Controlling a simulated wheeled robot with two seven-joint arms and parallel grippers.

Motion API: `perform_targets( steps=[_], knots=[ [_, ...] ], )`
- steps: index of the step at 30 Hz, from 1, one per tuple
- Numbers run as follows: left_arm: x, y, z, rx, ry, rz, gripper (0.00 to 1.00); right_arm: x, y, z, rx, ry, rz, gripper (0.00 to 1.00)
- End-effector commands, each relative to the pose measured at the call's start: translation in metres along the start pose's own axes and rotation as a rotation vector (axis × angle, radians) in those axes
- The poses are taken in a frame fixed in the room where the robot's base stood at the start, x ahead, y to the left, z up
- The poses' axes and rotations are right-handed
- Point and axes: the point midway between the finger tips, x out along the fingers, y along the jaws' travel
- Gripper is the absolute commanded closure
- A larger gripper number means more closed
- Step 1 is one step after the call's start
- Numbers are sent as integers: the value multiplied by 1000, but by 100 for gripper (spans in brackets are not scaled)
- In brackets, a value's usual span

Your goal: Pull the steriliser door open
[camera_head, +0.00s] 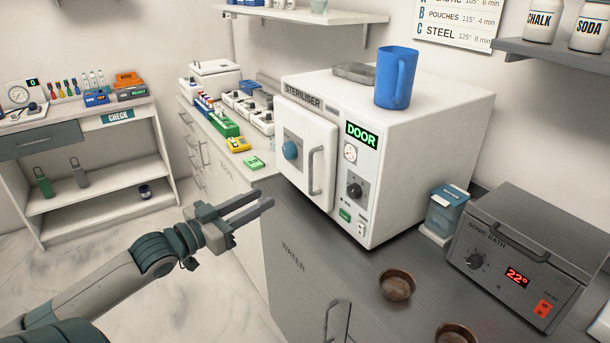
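The white steriliser (430,150) stands on the dark counter, with a green "DOOR" display on its front. My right gripper is not in view.
A blue jug (396,78) and a grey tray (354,73) stand on the steriliser. Brown bowls (397,285) and a sonic bath (528,250) are on the counter to the right. Floor left of the counter is clear.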

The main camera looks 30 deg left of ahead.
Motion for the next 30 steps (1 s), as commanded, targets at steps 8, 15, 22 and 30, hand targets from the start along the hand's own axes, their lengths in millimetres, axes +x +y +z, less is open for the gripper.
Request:
perform_targets(
  steps=[8,15,22,30],
  knots=[
    [28,0,-3,-2,3,0,71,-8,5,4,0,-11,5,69],
    [54,0,-3,-1,2,-1,71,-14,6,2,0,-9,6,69],
    [80,-1,-3,0,2,-1,71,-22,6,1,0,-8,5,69],
    [113,0,-3,-1,2,-1,71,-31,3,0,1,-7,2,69]
  ],
)
